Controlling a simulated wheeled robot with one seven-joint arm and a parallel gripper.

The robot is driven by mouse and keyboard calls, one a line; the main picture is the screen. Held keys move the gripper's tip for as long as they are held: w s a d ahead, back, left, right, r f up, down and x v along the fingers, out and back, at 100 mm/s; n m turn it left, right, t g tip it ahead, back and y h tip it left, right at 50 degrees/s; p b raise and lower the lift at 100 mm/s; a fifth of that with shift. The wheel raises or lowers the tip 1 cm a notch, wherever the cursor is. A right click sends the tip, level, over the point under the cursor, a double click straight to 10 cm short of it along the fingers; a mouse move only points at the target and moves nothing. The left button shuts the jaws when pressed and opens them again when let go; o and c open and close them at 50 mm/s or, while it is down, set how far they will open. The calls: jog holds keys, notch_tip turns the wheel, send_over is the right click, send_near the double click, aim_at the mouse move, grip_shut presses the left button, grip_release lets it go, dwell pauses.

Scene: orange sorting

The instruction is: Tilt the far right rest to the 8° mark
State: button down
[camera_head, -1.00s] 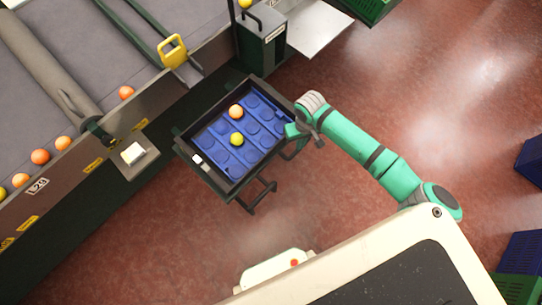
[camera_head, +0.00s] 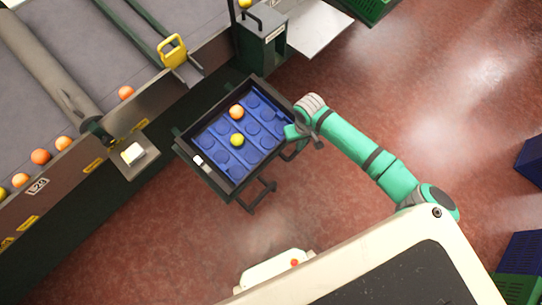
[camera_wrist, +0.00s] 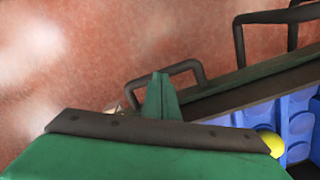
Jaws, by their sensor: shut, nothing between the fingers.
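A dark-framed tray (camera_head: 240,188) with a blue cupped insert (camera_head: 219,127) stands beside the conveyor. An orange fruit (camera_head: 236,111) and a yellow-green fruit (camera_head: 237,140) lie in it. My gripper (camera_head: 291,133) is shut and empty at the tray's right edge, by a dark bar handle there; I cannot tell whether it touches. In the wrist view, my gripper's green finger (camera_wrist: 160,96) is beside the tray's dark rim (camera_wrist: 255,90), and a bent bar handle (camera_wrist: 178,70) shows behind it. No degree mark is readable, and I cannot tell the tray's tilt.
The conveyor (camera_head: 75,60) with several oranges runs along the left. A small bracket with a pale block (camera_head: 132,153) juts from its side. A dark green box (camera_head: 262,45) stands behind the tray. Blue crates (camera_head: 524,252) are at the far right. Red floor between is clear.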

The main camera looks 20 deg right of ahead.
notch_tip(320, 180, up, 9)
dwell(1.3)
dwell(0.4)
